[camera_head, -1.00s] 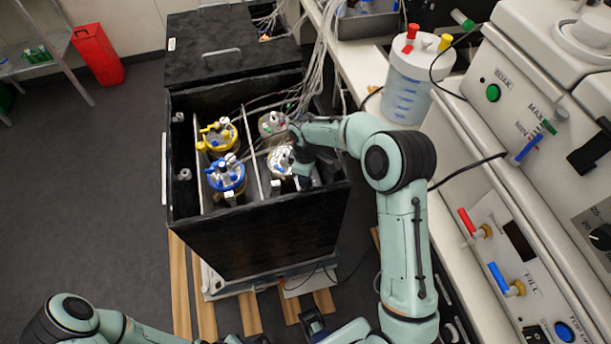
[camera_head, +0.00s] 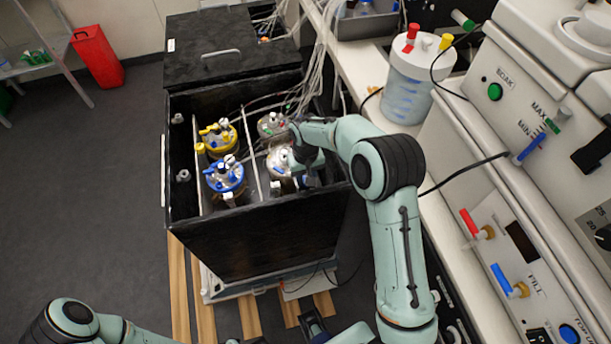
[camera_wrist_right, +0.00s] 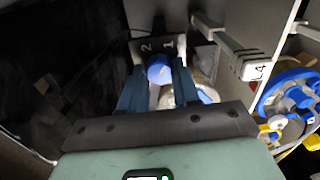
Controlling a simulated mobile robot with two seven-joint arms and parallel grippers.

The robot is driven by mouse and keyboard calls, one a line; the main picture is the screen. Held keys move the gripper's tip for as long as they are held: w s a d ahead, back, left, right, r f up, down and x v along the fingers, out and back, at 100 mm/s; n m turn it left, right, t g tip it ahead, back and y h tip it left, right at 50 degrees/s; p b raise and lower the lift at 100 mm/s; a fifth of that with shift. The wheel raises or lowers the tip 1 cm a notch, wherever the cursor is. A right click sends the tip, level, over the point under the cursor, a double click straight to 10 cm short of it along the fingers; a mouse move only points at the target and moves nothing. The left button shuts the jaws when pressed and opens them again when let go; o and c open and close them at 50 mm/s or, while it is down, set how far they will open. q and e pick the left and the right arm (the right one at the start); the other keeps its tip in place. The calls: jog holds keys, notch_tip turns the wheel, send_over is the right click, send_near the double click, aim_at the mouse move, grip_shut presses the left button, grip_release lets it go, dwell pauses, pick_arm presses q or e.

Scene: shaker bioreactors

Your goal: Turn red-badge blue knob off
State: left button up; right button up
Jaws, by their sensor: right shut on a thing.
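A blue knob (camera_wrist_right: 158,68) is between the two dark fingers of my right gripper (camera_wrist_right: 158,82) in the right wrist view, and the gripper is shut on it. Behind the knob is a dark plate (camera_wrist_right: 160,46) marked 2 and 1. No red badge shows on the knob in these frames. In the head view my right gripper (camera_head: 304,160) reaches into the black box (camera_head: 270,238), over its right side, and the knob is hidden there.
Inside the box stand a yellow-topped vessel (camera_head: 217,139), a blue-topped vessel (camera_head: 225,174) and a grey-topped vessel (camera_head: 271,125). A white jug (camera_head: 406,92) and a white machine (camera_head: 510,125) stand to the right. A red bin (camera_head: 97,56) is at the far left.

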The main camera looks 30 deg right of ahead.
jog(key=m, duration=0.5)
jog(key=shift+r+m, duration=0.1)
jog(key=shift+m, duration=0.2)
pick_arm(q)
jog(key=shift+w+r+p, duration=0.3)
jog(key=shift+r+p, duration=0.5)
jog(key=shift+r, duration=0.1)
pick_arm(e)
jog(key=m, duration=0.4)
jog(key=shift+m, duration=0.7)
jog(key=o, duration=1.1)
jog(key=shift+c, duration=0.2)
pick_arm(q)
jog(key=shift+w+r+p, duration=0.35)
jog(key=shift+r+p, duration=0.25)
jog(key=shift+r, duration=0.05)
pick_arm(e)
notch_tip(320, 180, up, 13)
jog(key=shift+r, duration=0.15)
